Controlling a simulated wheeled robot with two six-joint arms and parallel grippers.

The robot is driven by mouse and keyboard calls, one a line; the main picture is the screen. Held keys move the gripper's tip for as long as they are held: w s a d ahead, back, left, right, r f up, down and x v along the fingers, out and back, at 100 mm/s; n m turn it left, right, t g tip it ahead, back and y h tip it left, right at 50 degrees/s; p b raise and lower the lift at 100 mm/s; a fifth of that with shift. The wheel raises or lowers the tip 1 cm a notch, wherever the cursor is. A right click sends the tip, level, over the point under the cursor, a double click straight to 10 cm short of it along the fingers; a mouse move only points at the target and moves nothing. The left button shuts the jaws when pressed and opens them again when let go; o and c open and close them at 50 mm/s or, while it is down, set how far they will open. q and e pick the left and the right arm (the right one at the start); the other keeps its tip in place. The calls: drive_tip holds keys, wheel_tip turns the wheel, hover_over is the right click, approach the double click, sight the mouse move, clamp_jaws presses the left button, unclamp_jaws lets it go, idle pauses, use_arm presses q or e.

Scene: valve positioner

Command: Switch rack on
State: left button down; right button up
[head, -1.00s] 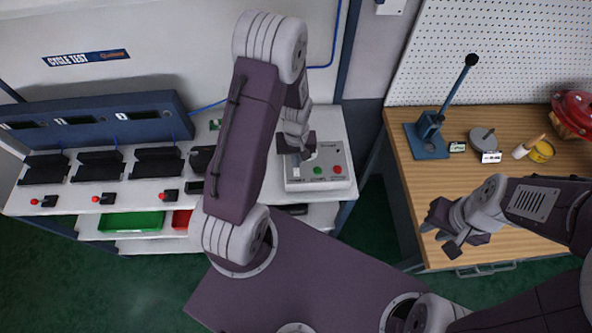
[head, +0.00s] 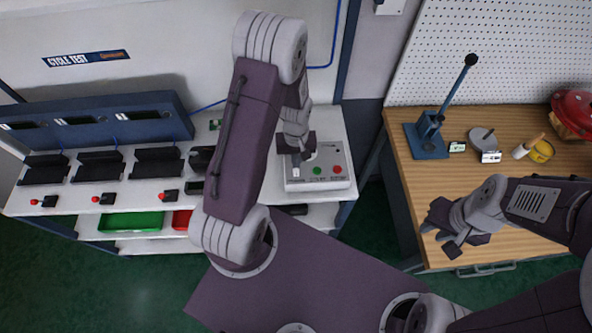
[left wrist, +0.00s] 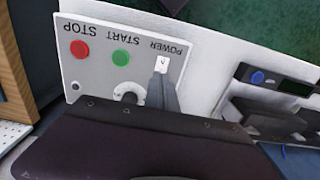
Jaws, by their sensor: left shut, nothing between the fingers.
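The control box (head: 330,181) is a grey panel on the white bench. In the left wrist view its face shows a green START button (left wrist: 121,57), a red STOP button (left wrist: 79,48), a round knob (left wrist: 128,96) and a white POWER rocker switch (left wrist: 162,66). My left gripper (left wrist: 162,79) is shut and empty, its tips at the lower edge of the POWER switch; I cannot tell whether they touch it. In the head view my left gripper (head: 299,160) is over the panel's left part. My right gripper (head: 440,238) is open and empty above the wooden table.
Left on the bench is a blue housing (head: 90,122) with several small displays, with black cradles and red knobs in front. A green tray (head: 131,221) is on the shelf below. The wooden table (head: 480,185) holds a lever press (head: 430,137) and small parts.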

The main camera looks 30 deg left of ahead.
use_arm(q)
drive_tip(key=shift+f+b, duration=0.7)
drive_tip(key=shift+f, duration=0.15)
idle(0.7)
drive_tip(key=shift+r, duration=0.1)
wheel_tip(320, 180, up, 7)
drive_tip(key=p, duration=0.6)
idle(0.4)
drive_tip(key=w+d+r+m+t+b, duration=0.2)
drive_tip(key=d+t+b, duration=0.1)
drive_tip(key=b, duration=0.6)
drive_tip(key=s+d+m+g, duration=0.1)
drive_tip(key=s+m, duration=0.3)
drive_tip(key=s, duration=0.6)
drive_tip(key=shift+d+r+g+b, duration=0.2)
drive_tip(key=shift+d+g+b, duration=0.2)
drive_tip(key=shift+d, duration=0.05)
